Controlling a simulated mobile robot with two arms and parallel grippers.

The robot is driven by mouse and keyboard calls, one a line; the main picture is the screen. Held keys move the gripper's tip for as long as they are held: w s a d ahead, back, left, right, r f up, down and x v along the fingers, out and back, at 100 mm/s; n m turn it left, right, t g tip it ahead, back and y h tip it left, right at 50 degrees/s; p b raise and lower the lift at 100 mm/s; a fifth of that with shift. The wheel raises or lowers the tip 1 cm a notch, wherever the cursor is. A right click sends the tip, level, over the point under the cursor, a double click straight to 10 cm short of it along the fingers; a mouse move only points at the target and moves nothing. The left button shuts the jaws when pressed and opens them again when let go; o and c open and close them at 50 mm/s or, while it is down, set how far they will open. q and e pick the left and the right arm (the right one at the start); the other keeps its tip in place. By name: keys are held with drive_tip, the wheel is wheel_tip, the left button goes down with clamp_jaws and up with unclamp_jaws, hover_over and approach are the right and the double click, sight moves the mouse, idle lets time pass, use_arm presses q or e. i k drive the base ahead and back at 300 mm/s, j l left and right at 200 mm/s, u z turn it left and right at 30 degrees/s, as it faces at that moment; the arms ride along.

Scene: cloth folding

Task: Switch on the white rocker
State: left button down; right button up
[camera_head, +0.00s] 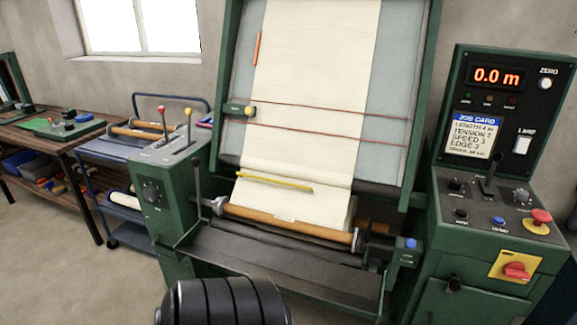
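The white rocker (522,144) is a small upright switch under the label LAMP, on the right of the black panel of the green control console (448,215). Whether it is on or off is too small to tell. A white round ZERO button (545,84) sits above it, next to a red display reading 0.0 m. Neither gripper is in view. A black ribbed rounded part at the bottom centre looks like a part of my own body.
The green cloth machine (228,150) stands in the middle, with cream cloth (315,80) over a roller. The console's sloping top carries a lever (490,165), a red mushroom button (538,217) and knobs. A blue trolley (100,150) and workbench (50,145) stand left. Floor is clear at lower left.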

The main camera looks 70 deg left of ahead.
sight(523, 143)
drive_tip(key=u, duration=1.9)
drive_tip(key=i+l, duration=0.15)
drive_tip(key=i, duration=0.35)
drive_tip(key=i+l, duration=0.15)
drive_tip(key=i, duration=0.4)
